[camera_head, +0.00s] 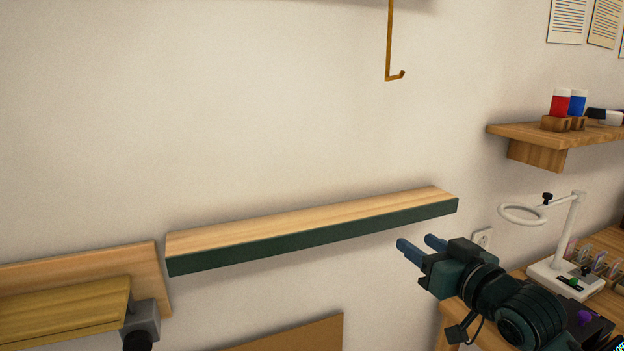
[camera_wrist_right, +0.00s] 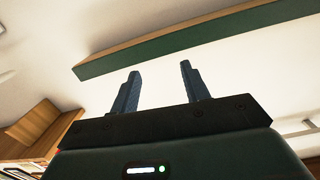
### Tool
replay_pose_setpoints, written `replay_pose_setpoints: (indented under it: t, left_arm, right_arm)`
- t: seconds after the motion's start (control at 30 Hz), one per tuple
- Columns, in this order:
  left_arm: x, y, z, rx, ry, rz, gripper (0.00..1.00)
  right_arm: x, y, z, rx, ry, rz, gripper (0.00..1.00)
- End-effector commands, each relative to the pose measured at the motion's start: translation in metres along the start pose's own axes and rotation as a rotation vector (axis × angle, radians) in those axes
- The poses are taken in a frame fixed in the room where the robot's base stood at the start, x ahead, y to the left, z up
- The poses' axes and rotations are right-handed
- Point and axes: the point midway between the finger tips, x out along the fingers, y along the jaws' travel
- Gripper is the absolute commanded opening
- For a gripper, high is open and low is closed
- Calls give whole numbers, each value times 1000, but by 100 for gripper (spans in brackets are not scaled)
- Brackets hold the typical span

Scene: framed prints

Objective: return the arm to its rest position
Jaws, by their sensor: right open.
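My right gripper (camera_head: 420,248) is at the lower right of the head view, in front of the wall and just below the right end of a long shelf. Its two blue-grey fingers are apart with nothing between them. In the right wrist view the right gripper (camera_wrist_right: 160,90) also shows open and empty, with the shelf's dark green edge (camera_wrist_right: 190,42) beyond the fingertips. The gripper looks apart from the shelf. My left gripper is not in either view.
The wooden shelf (camera_head: 310,222) with a green front is bare. A brass hook (camera_head: 389,45) hangs above it. At right are a small wall shelf (camera_head: 510,132) with red and blue items and a white ring lamp (camera_head: 570,230) on a desk. A wooden bench piece (camera_head: 65,305) stands lower left.

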Motion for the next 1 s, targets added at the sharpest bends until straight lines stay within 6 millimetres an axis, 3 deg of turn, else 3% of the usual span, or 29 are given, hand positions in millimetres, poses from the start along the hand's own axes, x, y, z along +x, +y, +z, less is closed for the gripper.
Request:
replay_pose_setpoints:
  t: [0.03,0.2,0.4,0.5,0.7,1.0]
  left_arm:
    - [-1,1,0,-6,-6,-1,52]
    - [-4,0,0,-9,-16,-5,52]
    - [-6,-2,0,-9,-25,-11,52]
    - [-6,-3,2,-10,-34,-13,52]
    - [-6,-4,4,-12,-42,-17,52]
    - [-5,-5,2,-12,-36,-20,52]
  right_arm:
    - [-4,-5,42,16,-52,7,46]
    - [-34,-23,160,23,-189,41,46]
    - [-104,-57,277,14,-357,76,46]
    - [-142,-76,317,3,-430,88,46]
    - [-190,-98,356,-16,-515,97,46]
    - [-197,-101,361,-22,-528,96,46]
